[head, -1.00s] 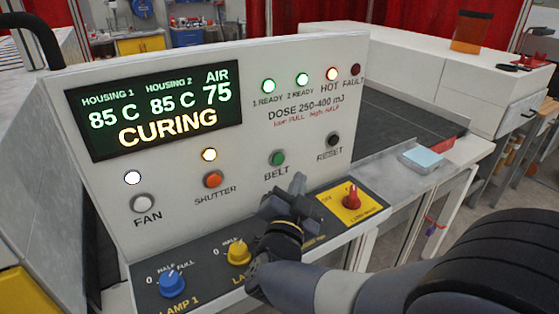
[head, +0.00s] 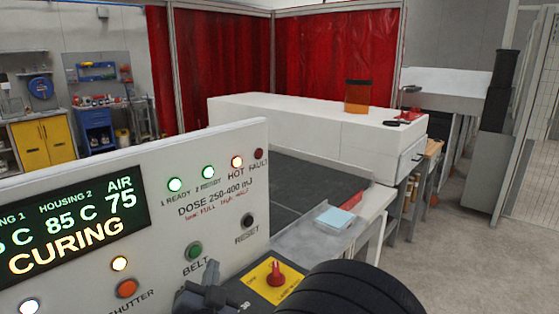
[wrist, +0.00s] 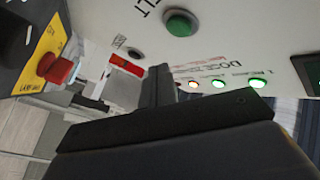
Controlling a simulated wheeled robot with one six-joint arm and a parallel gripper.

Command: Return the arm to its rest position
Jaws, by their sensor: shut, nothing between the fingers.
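My gripper (head: 210,285) shows at the bottom of the head view, in front of the white control panel (head: 225,175), below the green BELT button (head: 195,251). In the wrist view its dark fingers (wrist: 158,85) are together with nothing between them. The panel's display (head: 75,225) reads CURING, with AIR 75. The red knob on its yellow plate (head: 276,272) is just right of my gripper. My dark arm covers the bottom right of the head view, and the lamp knobs are out of view there.
A dark conveyor belt (head: 320,185) runs behind the panel to a long white housing (head: 300,118). A light blue block (head: 335,218) lies on the grey ledge right of the panel. Open floor (head: 460,240) lies at the right. Red curtains (head: 335,55) stand behind.

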